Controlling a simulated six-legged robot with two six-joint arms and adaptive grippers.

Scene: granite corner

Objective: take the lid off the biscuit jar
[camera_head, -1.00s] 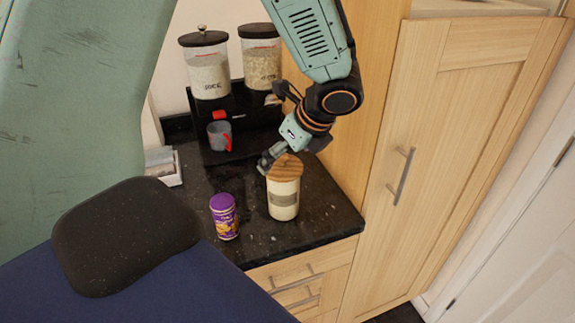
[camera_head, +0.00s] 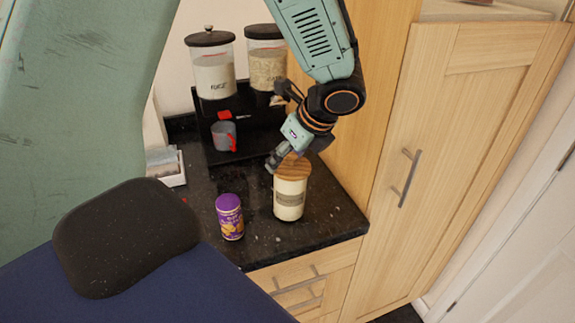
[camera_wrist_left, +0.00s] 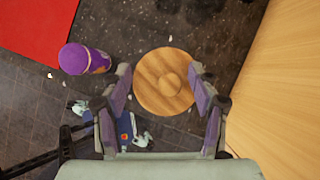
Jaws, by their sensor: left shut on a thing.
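The biscuit jar (camera_head: 289,200) is a pale cylinder with a grey label, standing upright on the dark granite counter near its front right edge. Its round wooden lid (camera_head: 294,170) looks seated on top; I see no clear gap. My left gripper (camera_head: 277,161) reaches down to the lid's back left side and is shut on it. The jar body is hidden there. My right gripper is not in view.
A purple-lidded tub (camera_head: 230,218) stands left of the jar. Behind are a grey mug (camera_head: 223,137) and two dispensers (camera_head: 214,75) on a black stand. A wooden cabinet (camera_head: 465,150) rises close on the right. Bare counter (camera_head: 255,190) lies between tub and jar.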

